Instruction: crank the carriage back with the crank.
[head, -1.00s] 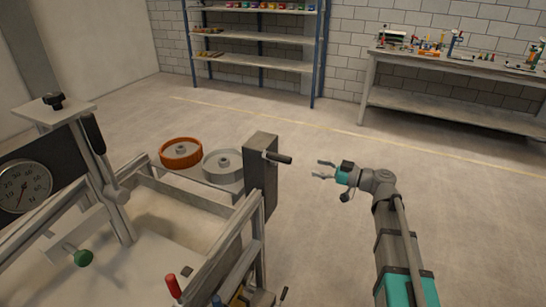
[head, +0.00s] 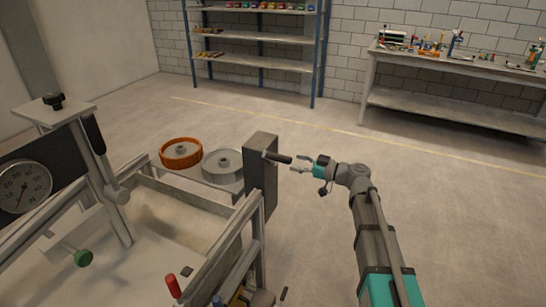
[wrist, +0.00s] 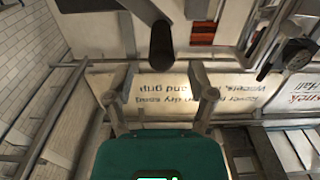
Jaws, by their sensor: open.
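The crank's dark handle (head: 278,157) sticks out to the right from the top of a grey upright box (head: 262,185) at the sandbed's corner. My gripper (head: 297,164) is open and empty just right of the handle's end, apart from it. In the wrist view the dark handle (wrist: 161,45) appears end-on, ahead of the gap between my open fingers (wrist: 160,95). The sandbed frame (head: 235,225) holds pale sand. I cannot tell for certain which part is the carriage; an upright with a round dial (head: 24,186) stands over the bed at left.
A red handle (head: 173,285) rises at the near edge. A green knob (head: 83,258) is at left. The floor around my arm is clear; shelves (head: 255,63) and a bench (head: 450,75) stand far back.

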